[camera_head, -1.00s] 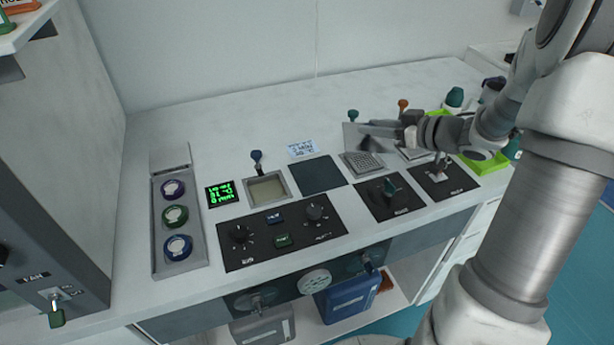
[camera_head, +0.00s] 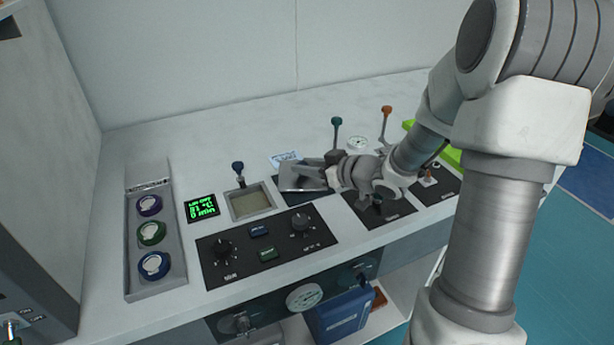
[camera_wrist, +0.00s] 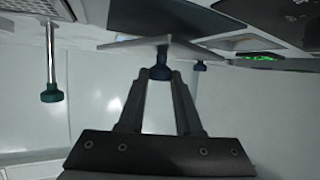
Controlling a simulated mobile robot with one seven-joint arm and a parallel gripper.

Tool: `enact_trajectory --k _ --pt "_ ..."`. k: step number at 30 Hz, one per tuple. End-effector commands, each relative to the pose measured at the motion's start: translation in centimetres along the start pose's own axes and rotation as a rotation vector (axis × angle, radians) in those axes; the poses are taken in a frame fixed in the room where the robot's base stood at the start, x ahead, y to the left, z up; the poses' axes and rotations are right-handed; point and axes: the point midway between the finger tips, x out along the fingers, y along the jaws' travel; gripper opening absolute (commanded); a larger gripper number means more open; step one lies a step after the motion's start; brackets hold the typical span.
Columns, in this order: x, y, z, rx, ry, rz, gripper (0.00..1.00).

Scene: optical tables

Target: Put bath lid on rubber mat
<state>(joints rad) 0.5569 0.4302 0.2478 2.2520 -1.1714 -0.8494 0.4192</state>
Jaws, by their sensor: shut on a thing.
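The bath lid (camera_head: 298,181) is a thin grey square plate in the head view. In the wrist view the lid (camera_wrist: 150,44) shows nearly edge-on with a dark blue knob. My gripper (camera_wrist: 161,82) is shut on this knob. In the head view my gripper (camera_head: 312,173) is over the console with the lid. The dark rubber mat (camera_head: 300,199) shows as a strip under the lid's near edge, and the rest is hidden. I cannot tell whether the lid touches the mat.
The open bath (camera_head: 249,204) with a blue-knobbed post (camera_head: 238,168) is left of the mat. A green display (camera_head: 202,208) stands further left. A teal-knobbed post (camera_head: 336,122) and an orange-knobbed post (camera_head: 386,112) stand behind my arm. The table's back is clear.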

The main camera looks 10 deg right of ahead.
Motion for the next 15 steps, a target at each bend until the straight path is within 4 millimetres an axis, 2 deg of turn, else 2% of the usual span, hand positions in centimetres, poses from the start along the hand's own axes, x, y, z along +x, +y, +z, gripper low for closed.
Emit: enact_trajectory --k 1,3,15 --pt "0.5 0.0 1.2 0.004 -0.001 -0.002 0.00" --pt "0.8 0.0 1.9 0.002 0.000 -0.001 0.00" --pt "0.9 0.0 2.3 0.000 0.000 0.000 0.00"
